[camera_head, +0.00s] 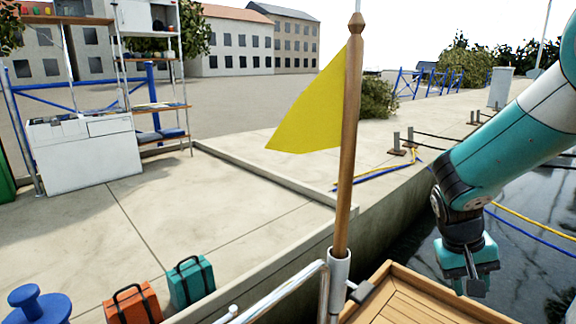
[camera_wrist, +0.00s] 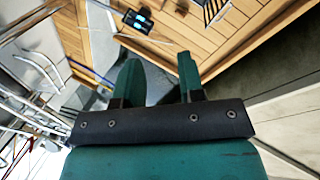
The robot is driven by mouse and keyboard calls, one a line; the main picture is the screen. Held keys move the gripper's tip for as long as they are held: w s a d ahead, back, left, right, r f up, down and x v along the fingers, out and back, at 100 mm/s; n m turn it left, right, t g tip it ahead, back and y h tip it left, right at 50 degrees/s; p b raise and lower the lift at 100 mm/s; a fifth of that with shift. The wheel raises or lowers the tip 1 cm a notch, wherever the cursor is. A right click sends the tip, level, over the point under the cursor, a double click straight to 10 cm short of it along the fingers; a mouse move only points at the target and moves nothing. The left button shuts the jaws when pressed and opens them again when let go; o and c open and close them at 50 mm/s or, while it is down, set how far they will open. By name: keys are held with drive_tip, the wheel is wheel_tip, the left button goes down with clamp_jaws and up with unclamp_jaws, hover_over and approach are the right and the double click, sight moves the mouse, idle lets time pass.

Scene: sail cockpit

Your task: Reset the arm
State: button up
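My gripper (camera_head: 474,283) hangs at the end of my teal and white arm at the right of the head view, over dark water beside the wooden deck. In the wrist view my gripper (camera_wrist: 158,75) shows two green fingers standing apart with a clear gap. Nothing is held between them. The wooden deck (camera_wrist: 205,50) lies below and beyond the fingers.
A yellow flag (camera_head: 312,108) on a wooden pole (camera_head: 348,150) stands in a metal holder at the deck's corner. The deck corner (camera_head: 400,300) is near my gripper. An orange case (camera_head: 133,303) and a teal case (camera_head: 191,282) stand on the quay. A blue bollard (camera_head: 38,305) is at lower left.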

drive_tip(key=s+a+r+n+t+y, duration=0.2)
drive_tip(key=s+a+r+t+y, duration=0.25)
drive_tip(key=s, duration=0.55)
drive_tip(key=s+a+f+n+g+y+b, duration=0.25)
drive_tip(key=s+a+n+b, duration=0.2)
drive_tip(key=a+b, duration=0.3)
drive_tip(key=s+a+f+n+g+y+b, duration=0.1)
drive_tip(key=s+a+f+n+b, duration=0.2)
drive_tip(key=s+a+b, duration=0.4)
wheel_tip(320, 180, up, 38)
drive_tip(key=w+p, duration=0.1)
drive_tip(key=p, duration=3.8)
drive_tip(key=shift+a, duration=0.2)
drive_tip(key=shift+w, duration=0.1)
drive_tip(key=shift+a, duration=0.1)
